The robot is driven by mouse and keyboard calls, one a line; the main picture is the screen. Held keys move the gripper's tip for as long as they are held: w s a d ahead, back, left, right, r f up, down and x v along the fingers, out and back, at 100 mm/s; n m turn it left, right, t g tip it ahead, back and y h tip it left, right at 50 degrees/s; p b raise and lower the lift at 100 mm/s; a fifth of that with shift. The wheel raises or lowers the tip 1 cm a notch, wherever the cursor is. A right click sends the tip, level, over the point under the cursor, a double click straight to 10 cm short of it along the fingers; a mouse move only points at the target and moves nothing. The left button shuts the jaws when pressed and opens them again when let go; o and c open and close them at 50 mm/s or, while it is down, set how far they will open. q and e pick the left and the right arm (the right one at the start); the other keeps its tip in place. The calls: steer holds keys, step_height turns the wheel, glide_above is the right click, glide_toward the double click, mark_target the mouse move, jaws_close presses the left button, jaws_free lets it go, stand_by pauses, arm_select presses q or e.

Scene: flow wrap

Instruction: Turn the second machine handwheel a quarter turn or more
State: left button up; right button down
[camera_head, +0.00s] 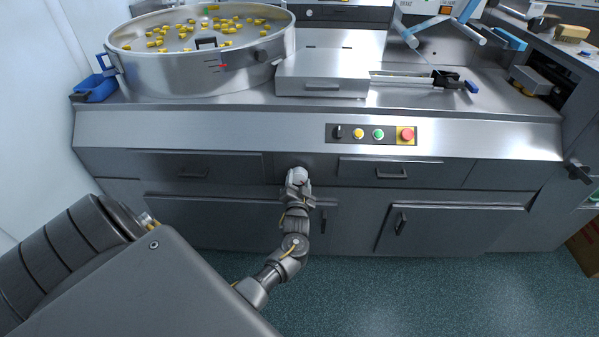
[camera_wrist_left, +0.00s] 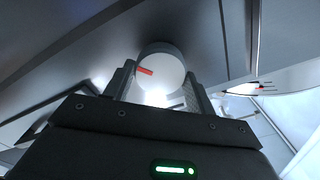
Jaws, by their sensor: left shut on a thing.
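A round pale knob, which I take as the handwheel (camera_head: 299,174), sits on the machine's front below the control strip. In the left wrist view the knob (camera_wrist_left: 163,76) shows a flat face with a red mark pointing to the left. My left gripper (camera_head: 297,187) is at the knob, with one finger on each side. In the left wrist view my left gripper (camera_wrist_left: 160,88) is shut on the knob's sides. The fingers' contact is partly hidden in the head view. My right gripper is not in view.
Drawers with handles (camera_head: 392,173) flank the knob. Above are buttons and a red emergency stop (camera_head: 406,134). A dark star-shaped knob (camera_head: 578,172) sticks out at the far right. A round bowl with yellow pieces (camera_head: 190,75) stands on top. The floor (camera_head: 400,295) in front is clear.

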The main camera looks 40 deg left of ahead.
arm_select(q)
steer(key=m+p, duration=0.1)
steer(key=m, duration=0.1)
steer(key=m+p, duration=0.2)
steer(key=shift+w+d+r+m, duration=0.1)
steer(key=shift+r+m, duration=0.1)
steer(key=shift+m, duration=0.1)
steer(key=m+p, duration=0.1)
steer(key=m, duration=0.2)
steer(key=shift+p, duration=0.3)
steer(key=shift+f+m+p, duration=0.1)
steer(key=shift+m+p, duration=0.25)
steer(key=shift+m, duration=0.95)
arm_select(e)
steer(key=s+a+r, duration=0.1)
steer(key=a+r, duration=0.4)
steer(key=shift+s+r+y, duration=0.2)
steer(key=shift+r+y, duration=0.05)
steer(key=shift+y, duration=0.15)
arm_select(q)
steer(key=shift+f+m, duration=0.1)
steer(key=shift+m, duration=0.2)
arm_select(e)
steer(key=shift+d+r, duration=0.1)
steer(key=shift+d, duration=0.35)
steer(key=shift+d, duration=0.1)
arm_select(q)
steer(key=o, duration=1)
steer(key=shift+f, duration=0.1)
